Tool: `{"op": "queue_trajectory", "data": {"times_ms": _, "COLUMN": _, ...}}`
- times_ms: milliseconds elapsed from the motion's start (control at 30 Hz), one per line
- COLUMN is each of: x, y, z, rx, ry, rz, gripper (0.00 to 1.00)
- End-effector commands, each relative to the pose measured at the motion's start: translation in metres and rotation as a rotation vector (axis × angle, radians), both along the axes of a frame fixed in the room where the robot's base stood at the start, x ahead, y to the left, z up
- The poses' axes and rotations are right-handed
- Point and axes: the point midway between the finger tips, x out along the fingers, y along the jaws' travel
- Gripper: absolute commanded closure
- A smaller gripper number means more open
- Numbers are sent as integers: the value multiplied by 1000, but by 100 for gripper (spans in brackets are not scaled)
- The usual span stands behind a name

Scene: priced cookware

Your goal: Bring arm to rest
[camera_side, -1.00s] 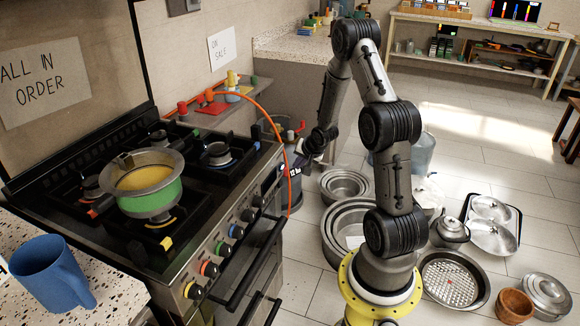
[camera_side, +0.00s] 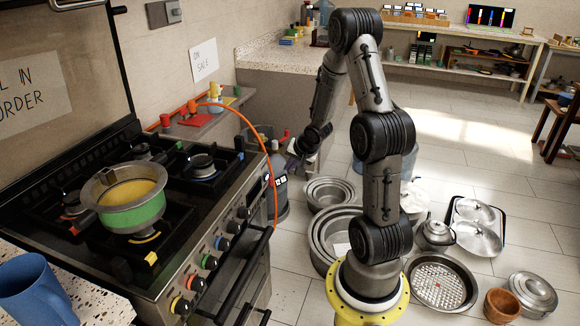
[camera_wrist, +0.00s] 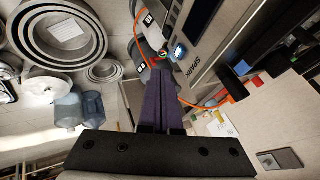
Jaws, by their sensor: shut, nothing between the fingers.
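My gripper (camera_side: 296,160) hangs beside the stove's front right corner in the side view, over the floor near a grey gas cylinder (camera_side: 275,205). In the wrist view its two purple fingers (camera_wrist: 160,115) lie together with nothing between them. My arm stands upright from its yellow base ring, bent at the top, with the forearm reaching down to the left. The gripper is small and partly dark in the side view.
The stove (camera_side: 150,255) holds a green pot (camera_side: 130,210) with yellow contents. An orange hose (camera_side: 258,135) curves close to my gripper. Nested round pans (camera_side: 318,240), a kettle (camera_side: 436,235) and a wooden bowl (camera_side: 503,305) lie on the floor. A blue mug (camera_side: 35,290) stands at front left.

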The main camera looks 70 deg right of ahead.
Motion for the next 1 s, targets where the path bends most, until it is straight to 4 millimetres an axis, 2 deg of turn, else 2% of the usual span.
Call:
{"op": "queue_trajectory", "data": {"times_ms": 300, "x": 1, "y": 1, "z": 0, "rx": 0, "ry": 0, "rz": 4, "gripper": 100}}
{"op": "queue_trajectory", "data": {"times_ms": 367, "x": 7, "y": 6, "z": 1, "rx": -3, "ry": -2, "rz": 21, "gripper": 100}}
{"op": "queue_trajectory", "data": {"times_ms": 467, "x": 30, "y": 19, "z": 22, "rx": -40, "ry": -32, "rz": 80, "gripper": 100}}
{"op": "queue_trajectory", "data": {"times_ms": 567, "x": 63, "y": 45, "z": 64, "rx": -106, "ry": -95, "rz": 168, "gripper": 100}}
{"op": "queue_trajectory", "data": {"times_ms": 633, "x": 82, "y": 72, "z": 101, "rx": -151, "ry": -144, "rz": 227, "gripper": 100}}
{"op": "queue_trajectory", "data": {"times_ms": 733, "x": 96, "y": 120, "z": 151, "rx": -218, "ry": -184, "rz": 323, "gripper": 100}}
{"op": "queue_trajectory", "data": {"times_ms": 800, "x": 94, "y": 153, "z": 180, "rx": -263, "ry": -193, "rz": 392, "gripper": 100}}
{"op": "queue_trajectory", "data": {"times_ms": 867, "x": 87, "y": 181, "z": 201, "rx": -297, "ry": -192, "rz": 454, "gripper": 100}}
{"op": "queue_trajectory", "data": {"times_ms": 1000, "x": 52, "y": 242, "z": 236, "rx": -365, "ry": -163, "rz": 614, "gripper": 100}}
